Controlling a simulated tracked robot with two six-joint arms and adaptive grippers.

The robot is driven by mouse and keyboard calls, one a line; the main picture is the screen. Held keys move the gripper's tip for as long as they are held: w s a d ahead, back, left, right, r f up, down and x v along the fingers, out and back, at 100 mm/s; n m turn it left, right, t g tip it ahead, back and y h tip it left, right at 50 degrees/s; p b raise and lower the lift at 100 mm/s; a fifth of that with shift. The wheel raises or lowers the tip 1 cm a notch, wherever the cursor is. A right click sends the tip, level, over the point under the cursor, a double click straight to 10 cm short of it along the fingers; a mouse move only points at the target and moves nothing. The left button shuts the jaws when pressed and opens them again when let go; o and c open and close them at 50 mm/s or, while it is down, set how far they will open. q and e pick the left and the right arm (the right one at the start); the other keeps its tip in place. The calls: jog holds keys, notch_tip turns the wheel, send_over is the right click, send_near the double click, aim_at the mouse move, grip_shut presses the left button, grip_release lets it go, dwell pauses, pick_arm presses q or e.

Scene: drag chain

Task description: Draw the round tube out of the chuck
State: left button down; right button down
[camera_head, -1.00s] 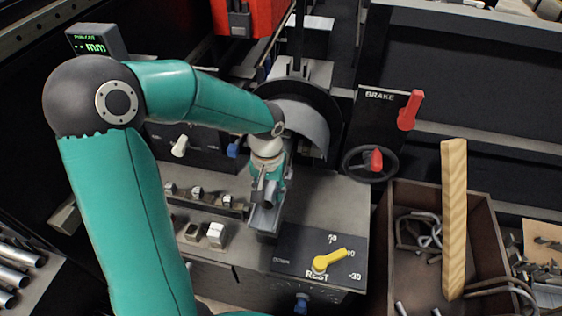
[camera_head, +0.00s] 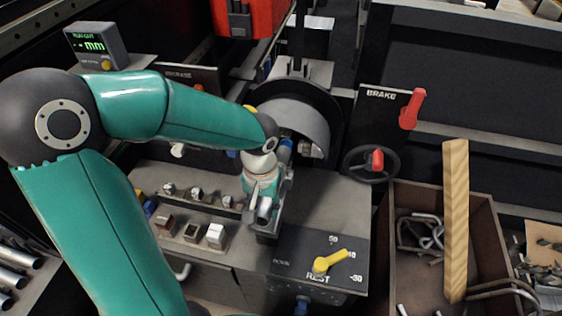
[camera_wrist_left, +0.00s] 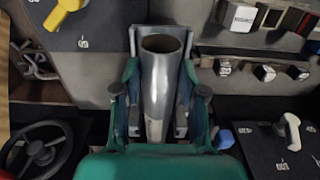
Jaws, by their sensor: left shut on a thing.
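The round tube (camera_wrist_left: 157,82) is a shiny grey metal pipe with an open end in the left wrist view. My left gripper (camera_wrist_left: 161,100) is shut on it, one finger on each side. In the head view the left gripper (camera_head: 264,207) is low over the machine bed, in front of the chuck (camera_head: 312,149). The chuck sits under a rounded grey guard (camera_head: 292,118). A grey rest (camera_wrist_left: 138,37) stands around the tube's open end. The tube's other end is hidden behind my gripper and wrist. My right gripper is not in view.
The panel with a yellow REST lever (camera_head: 330,262) is just right of the gripper. The red brake lever (camera_head: 411,109) and handwheel (camera_head: 371,164) stand right of the chuck. A brown bin (camera_head: 384,235) holds bent rods and an upright wooden bar (camera_head: 455,215).

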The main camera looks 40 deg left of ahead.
pick_arm(q)
jog(key=shift+s+d+r, duration=0.1)
jog(key=shift+s+d, duration=0.35)
jog(key=shift+s, duration=0.35)
jog(key=shift+s+d+r, duration=0.15)
jog(key=shift+s+d, duration=0.25)
jog(key=shift+s, duration=0.35)
jog(key=shift+s+d+r, duration=0.1)
jog(key=shift+s+d, duration=0.35)
jog(key=shift+s, duration=0.35)
jog(key=c, duration=0.6)
grip_release()
jog(key=shift+b, duration=0.3)
